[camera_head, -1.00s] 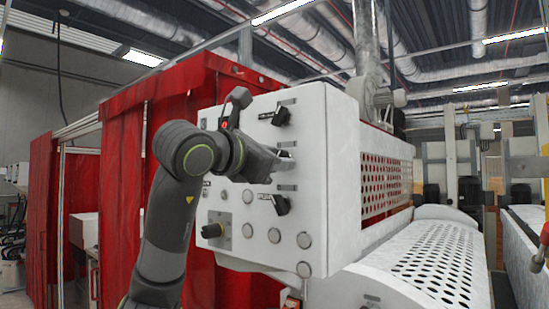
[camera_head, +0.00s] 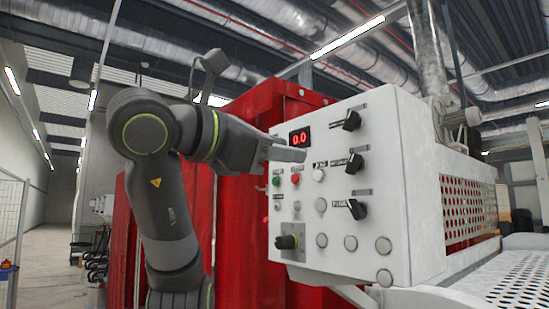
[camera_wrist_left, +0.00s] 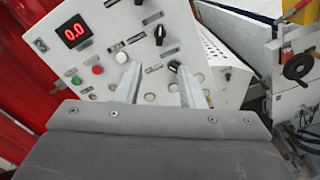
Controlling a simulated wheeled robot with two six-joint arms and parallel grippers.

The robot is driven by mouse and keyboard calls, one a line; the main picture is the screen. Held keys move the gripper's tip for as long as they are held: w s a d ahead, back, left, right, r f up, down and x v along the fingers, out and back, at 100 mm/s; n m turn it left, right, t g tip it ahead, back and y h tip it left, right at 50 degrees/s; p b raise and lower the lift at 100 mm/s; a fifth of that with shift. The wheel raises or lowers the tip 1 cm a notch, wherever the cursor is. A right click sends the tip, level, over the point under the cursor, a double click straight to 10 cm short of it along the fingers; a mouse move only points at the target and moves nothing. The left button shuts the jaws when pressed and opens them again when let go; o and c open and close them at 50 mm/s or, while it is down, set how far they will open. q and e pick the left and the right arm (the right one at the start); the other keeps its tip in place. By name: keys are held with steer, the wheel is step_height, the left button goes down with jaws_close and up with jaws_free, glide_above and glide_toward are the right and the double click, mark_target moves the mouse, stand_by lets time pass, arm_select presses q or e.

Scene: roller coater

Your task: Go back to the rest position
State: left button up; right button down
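My left gripper (camera_head: 288,148) is in front of the left edge of the white control panel (camera_head: 338,262), its fingers pointing right. In the left wrist view the two fingers (camera_wrist_left: 158,86) stand apart with nothing between them, and the panel lies beyond them. The panel carries a red display (camera_head: 300,136) reading 0.0, black rotary knobs (camera_head: 355,162), a green button (camera_head: 276,180), a red button (camera_head: 295,179) and several pale round buttons. I cannot tell the exact gap between fingertips and panel. My right gripper is not in view.
A red curtain enclosure (camera_head: 240,240) stands behind my left arm. A perforated white guard (camera_head: 468,210) is right of the panel. The wrist view shows a black handwheel (camera_wrist_left: 298,66) at the right. Open floor (camera_head: 50,250) lies at the far left.

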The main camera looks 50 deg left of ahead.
arm_select(q)
steer(key=shift+s, duration=0.5)
steer(key=shift+w, duration=0.15)
